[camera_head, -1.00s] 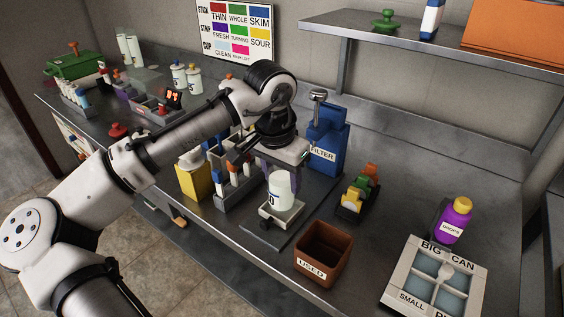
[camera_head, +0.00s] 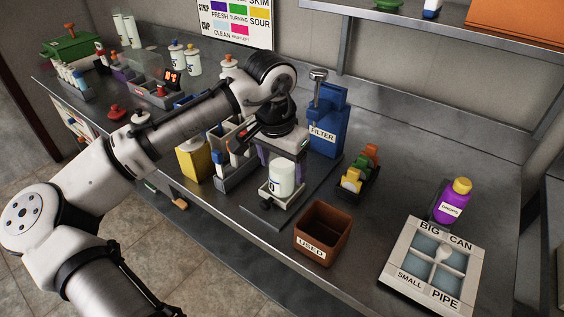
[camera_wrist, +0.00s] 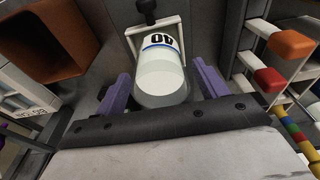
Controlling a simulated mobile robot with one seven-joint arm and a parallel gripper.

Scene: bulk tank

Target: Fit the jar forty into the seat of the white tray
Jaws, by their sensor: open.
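The jar forty (camera_head: 282,178) is white with a dark-banded label and stands upright at the white tray (camera_head: 272,201). In the wrist view the jar (camera_wrist: 160,66) shows its number upside down, with the tray's white rim (camera_wrist: 133,36) around its far end. Whether its base is fully down in the seat is hidden. My gripper (camera_head: 278,163) is above and around the jar. In the wrist view its purple fingers (camera_wrist: 163,88) are open, one on each side of the jar, with gaps visible.
A brown USED bin (camera_head: 323,232) stands just in front right of the tray. A blue FILTER container (camera_head: 327,120) is behind, and a rack with colored pieces (camera_head: 358,172) to the right. A yellow container (camera_head: 194,160) and a tube rack (camera_head: 235,172) stand left.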

